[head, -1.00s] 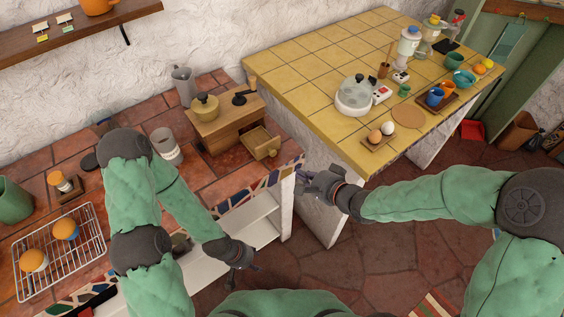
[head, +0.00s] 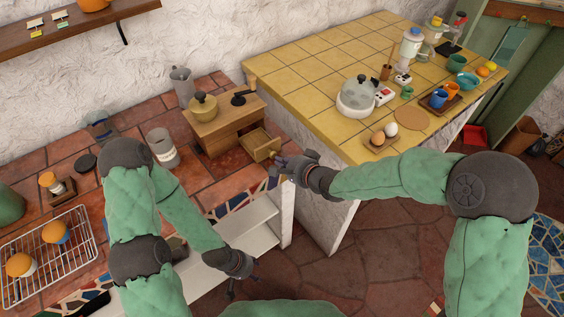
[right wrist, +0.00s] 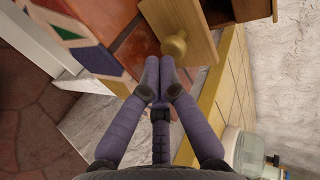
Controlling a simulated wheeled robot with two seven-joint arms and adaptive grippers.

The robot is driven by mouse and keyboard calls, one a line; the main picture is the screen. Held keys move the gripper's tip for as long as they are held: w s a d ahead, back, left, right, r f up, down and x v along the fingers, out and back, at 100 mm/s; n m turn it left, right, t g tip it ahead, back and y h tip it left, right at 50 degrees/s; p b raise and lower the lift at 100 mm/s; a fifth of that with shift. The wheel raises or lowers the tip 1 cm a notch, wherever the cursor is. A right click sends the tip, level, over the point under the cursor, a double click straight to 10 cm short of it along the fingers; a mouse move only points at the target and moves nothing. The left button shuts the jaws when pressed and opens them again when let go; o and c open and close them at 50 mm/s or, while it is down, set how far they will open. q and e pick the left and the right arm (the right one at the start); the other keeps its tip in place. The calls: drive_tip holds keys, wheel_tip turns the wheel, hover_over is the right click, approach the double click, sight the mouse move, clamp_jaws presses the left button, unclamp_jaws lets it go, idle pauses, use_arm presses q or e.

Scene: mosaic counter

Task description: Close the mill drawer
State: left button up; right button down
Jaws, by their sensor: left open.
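The wooden mill (head: 232,134) stands on the red-tiled counter, with a round brass-coloured lid and a dark crank on top. Its drawer (head: 254,141) is pulled out toward the right front. In the right wrist view the drawer front (right wrist: 190,28) carries a round yellow knob (right wrist: 174,46). My right gripper (head: 282,161) is close in front of the drawer. In the right wrist view its purple fingers (right wrist: 157,75) are together, with tips just below the knob; I cannot tell whether they touch it. My left gripper (head: 243,280) is open and empty, low in front of the white shelf.
A metal canister (head: 163,153) stands left of the mill, and a tall grey jug (head: 182,85) behind it. A wire basket (head: 50,262) with orange-topped things is at the left. The yellow-tiled table (head: 300,85) stands to the right, close to my right forearm.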

sight(263, 141)
drive_tip(key=shift+w+a, duration=0.1)
drive_tip(key=w+a, duration=0.2)
drive_tip(key=w+a+p, duration=0.1)
drive_tip(key=w+a, duration=0.1)
drive_tip(key=w, duration=0.1)
drive_tip(key=w+a+p, duration=0.1)
drive_tip(key=w+a, duration=0.1)
drive_tip(key=w, duration=0.1)
drive_tip(key=shift+w, duration=0.2)
drive_tip(key=shift+r, duration=0.1)
idle(0.3)
